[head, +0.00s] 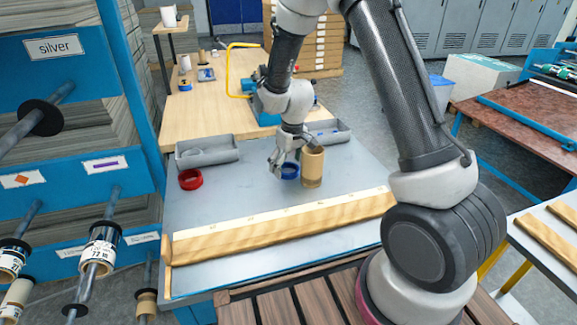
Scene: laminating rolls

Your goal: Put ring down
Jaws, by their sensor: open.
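I cannot tell whether a finger touches the ring. A red ring (190,179) lies to the left on the same tabletop, near a grey tray.
The tan tube (312,167) stands upright right of the blue ring. Grey trays (207,152) and (328,131) stand behind. A wooden rail (280,222) runs along the front. Tabletop between the red and blue rings is clear. A shelf rack (55,120) stands left.

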